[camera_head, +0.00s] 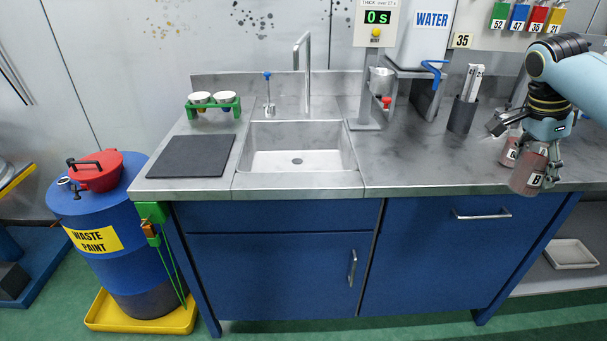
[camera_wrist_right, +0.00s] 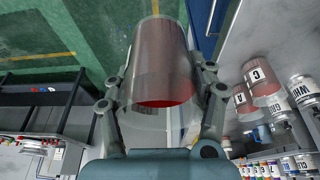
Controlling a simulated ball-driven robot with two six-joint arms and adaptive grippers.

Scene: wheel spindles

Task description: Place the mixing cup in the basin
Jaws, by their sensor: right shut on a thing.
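My right gripper (camera_head: 541,166) is shut on a mixing cup (camera_head: 522,182), a see-through reddish cup with a white label "B". It holds the cup near the front edge of the counter at the right. In the right wrist view the cup (camera_wrist_right: 161,50) sits between both fingers (camera_wrist_right: 160,76), with a red patch at its near end; I cannot tell whether this is liquid or residue. The basin (camera_head: 297,160) is a sunken metal sink in the middle of the counter, empty, well left of the cup. My left gripper is not in view.
Another reddish cup (camera_head: 509,152) stands behind the held one. A dispenser stand (camera_head: 365,110) and a dark strip holder (camera_head: 462,115) stand between cup and basin, towards the back. The tap (camera_head: 306,70) rises behind the basin. A dark mat (camera_head: 191,156) lies left of it.

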